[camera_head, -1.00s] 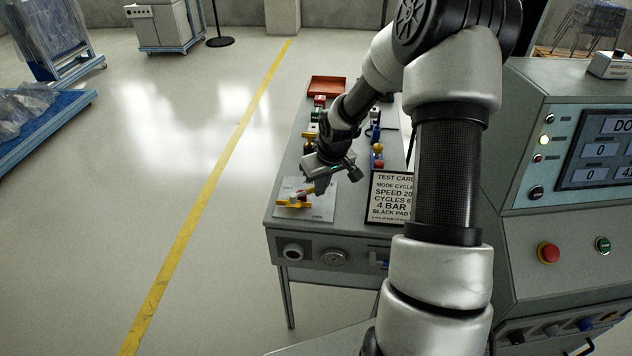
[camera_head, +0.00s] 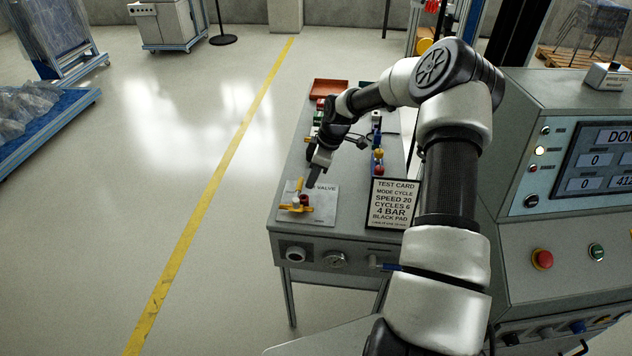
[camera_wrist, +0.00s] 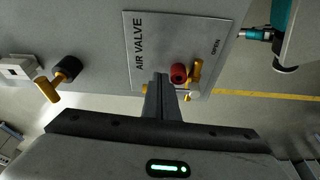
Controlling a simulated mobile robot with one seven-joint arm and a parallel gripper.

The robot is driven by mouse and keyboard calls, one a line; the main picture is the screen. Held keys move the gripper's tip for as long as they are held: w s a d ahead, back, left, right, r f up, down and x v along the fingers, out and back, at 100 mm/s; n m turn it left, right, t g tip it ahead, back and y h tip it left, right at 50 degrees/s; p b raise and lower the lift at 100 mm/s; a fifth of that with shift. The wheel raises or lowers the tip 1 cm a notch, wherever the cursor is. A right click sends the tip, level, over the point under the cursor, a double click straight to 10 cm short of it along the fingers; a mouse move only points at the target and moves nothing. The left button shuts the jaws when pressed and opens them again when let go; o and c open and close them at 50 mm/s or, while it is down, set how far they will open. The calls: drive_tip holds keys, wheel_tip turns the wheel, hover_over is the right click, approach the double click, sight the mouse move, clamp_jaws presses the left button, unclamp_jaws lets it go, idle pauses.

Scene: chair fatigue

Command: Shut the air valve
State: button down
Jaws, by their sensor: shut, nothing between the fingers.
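The air valve (camera_head: 296,208) has a yellow body and a red hub, and sits on a light plate (camera_head: 323,214) at the near left of the bench. A yellow arm of it points toward the bench's far side. My gripper (camera_head: 312,182) is shut and empty, pointing down just behind and right of the valve. In the wrist view, my gripper's fingers (camera_wrist: 160,92) lie beside the red hub (camera_wrist: 178,73), partly hiding the yellow parts (camera_wrist: 195,74). The plate reads AIR VALVE and OPEN. I cannot tell whether the fingers touch the valve.
A test card (camera_head: 395,204) stands right of the plate. Coloured fittings stand farther back on the bench, near an orange tray (camera_head: 329,87). A console (camera_head: 545,215) with a screen and a red button stands at the right.

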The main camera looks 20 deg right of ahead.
drive_tip(key=shift+w+a, duration=0.25)
drive_tip(key=shift+w, duration=0.05)
drive_tip(key=shift+w+a, duration=0.1)
idle(0.5)
drive_tip(key=shift+r, duration=0.1)
